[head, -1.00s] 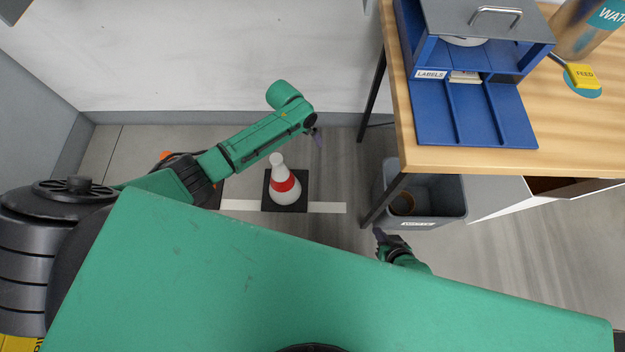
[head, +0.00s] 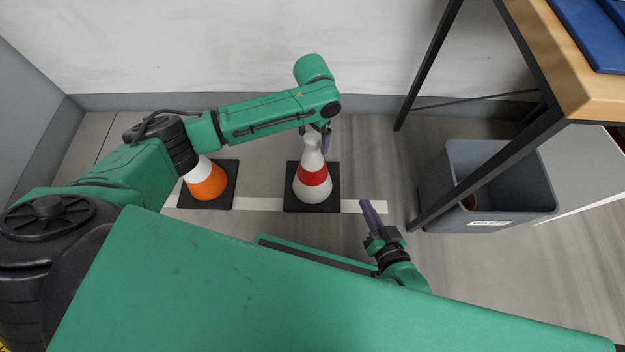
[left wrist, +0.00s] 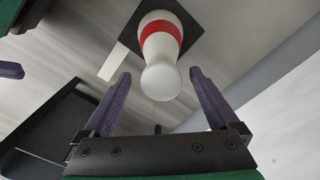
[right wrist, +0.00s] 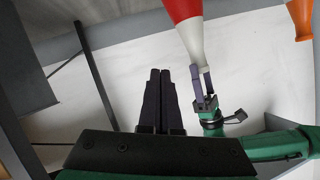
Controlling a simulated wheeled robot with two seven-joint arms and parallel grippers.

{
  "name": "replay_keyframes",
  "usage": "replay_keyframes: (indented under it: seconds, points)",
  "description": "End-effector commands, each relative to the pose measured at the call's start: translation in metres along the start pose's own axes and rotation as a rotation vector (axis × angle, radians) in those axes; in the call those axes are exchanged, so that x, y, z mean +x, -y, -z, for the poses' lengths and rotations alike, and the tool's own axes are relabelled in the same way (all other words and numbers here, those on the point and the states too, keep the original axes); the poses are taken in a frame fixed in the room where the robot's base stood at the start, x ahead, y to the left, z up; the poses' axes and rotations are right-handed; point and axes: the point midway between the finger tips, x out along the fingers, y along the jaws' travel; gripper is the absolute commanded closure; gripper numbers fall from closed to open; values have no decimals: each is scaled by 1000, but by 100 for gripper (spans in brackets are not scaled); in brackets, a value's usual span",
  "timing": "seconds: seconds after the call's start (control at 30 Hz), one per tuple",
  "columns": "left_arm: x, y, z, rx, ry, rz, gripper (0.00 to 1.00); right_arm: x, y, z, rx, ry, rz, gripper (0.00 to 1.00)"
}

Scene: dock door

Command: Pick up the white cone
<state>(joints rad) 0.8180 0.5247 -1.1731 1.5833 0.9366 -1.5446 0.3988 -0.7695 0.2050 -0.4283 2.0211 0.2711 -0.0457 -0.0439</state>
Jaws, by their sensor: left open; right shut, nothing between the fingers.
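The white cone (head: 312,178) has a red band and stands upright on a black square base on the floor. My left gripper (head: 322,138) is open at the cone's top; in the left wrist view its fingers (left wrist: 160,98) stand on either side of the cone's rounded white tip (left wrist: 160,82), with gaps showing. The right wrist view shows the cone (right wrist: 192,35) too, with my left gripper's fingers by its tip. My right gripper (head: 368,212) is shut and empty, to the right of the cone and apart from it; its fingers (right wrist: 158,90) lie together.
An orange and white cone (head: 206,182) stands on a black base to the left, partly behind my left arm. A grey waste bin (head: 490,215) sits under the wooden table (head: 570,70) at the right. A white floor line (head: 262,204) runs past the bases.

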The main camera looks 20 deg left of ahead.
Motion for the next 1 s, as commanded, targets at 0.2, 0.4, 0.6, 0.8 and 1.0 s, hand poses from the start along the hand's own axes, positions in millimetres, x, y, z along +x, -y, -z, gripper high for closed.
replay_keyframes:
  seconds: [0.2, 0.4, 0.6, 0.8, 1.0]
  points:
    - [23, 2, 0, 0, 0, 1, 6, 20, -6, 32, -30, -138, 9, 100]
    - [32, 2, -1, 0, 1, 1, 6, 31, -4, 85, -73, -281, 24, 100]
    - [36, 2, -1, 0, 0, 1, 6, 33, -1, 115, -96, -360, 32, 100]
    - [36, 2, -1, 0, 0, 0, 6, 33, 0, 117, -97, -362, 33, 100]
    - [36, 2, -1, 0, 0, 0, 83, 33, 0, 116, -97, -361, 33, 100]
